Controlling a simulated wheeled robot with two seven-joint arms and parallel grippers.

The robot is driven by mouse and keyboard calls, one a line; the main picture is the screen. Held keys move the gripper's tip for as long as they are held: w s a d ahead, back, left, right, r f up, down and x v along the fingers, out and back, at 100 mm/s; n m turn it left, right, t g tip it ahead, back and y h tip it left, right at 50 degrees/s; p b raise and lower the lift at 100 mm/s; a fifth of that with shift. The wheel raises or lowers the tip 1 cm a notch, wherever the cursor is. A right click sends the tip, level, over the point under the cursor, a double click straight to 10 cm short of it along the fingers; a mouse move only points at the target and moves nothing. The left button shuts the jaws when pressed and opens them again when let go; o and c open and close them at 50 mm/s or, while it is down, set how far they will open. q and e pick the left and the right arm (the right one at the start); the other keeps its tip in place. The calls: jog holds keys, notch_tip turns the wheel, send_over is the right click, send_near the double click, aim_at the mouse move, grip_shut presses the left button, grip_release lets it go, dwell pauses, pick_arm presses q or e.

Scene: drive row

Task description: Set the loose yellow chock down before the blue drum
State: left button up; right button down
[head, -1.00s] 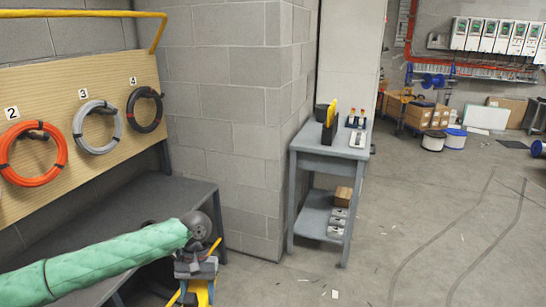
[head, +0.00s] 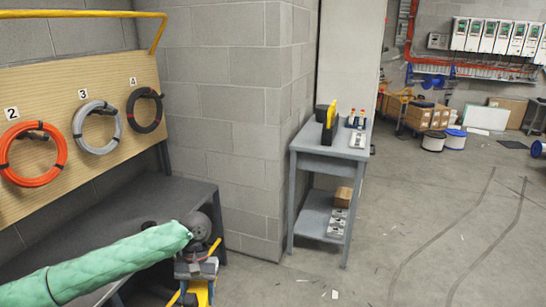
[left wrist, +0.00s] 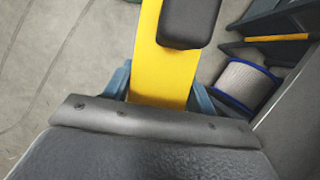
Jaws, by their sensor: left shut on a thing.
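My left gripper (head: 196,278) is low at the bottom of the head view, beside the grey bench. It is shut on a yellow chock (left wrist: 155,70), which runs away from the jaws in the left wrist view with a black block on it. In the head view only part of the chock (head: 201,293) shows, cut by the lower edge. A drum with blue rims and pale winding (left wrist: 245,84) shows in the left wrist view, right of the chock and apart from it. I cannot tell whether this is the task's blue drum. My right gripper is not in view.
A grey bench (head: 100,235) stands at left under a board of coiled cables. A small grey table (head: 320,149) stands by the block wall. Drums with blue rims (head: 433,142) stand at the back by cartons. The floor at right (head: 430,230) is largely open.

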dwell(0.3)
pick_arm(q)
jog(key=shift+d, duration=0.2)
jog(key=shift+s+d+f, duration=0.35)
jog(key=shift+s+f, duration=0.3)
jog(key=shift+f, duration=0.2)
jog(key=shift+a, duration=0.15)
jog(key=shift+w+a+r, duration=0.35)
jog(key=shift+a+r, duration=0.05)
jog(key=shift+r, duration=0.15)
jog(key=shift+w+r, duration=0.35)
jog(key=shift+r, duration=0.05)
jog(key=shift+s+f, duration=0.1)
jog(key=shift+f, duration=0.05)
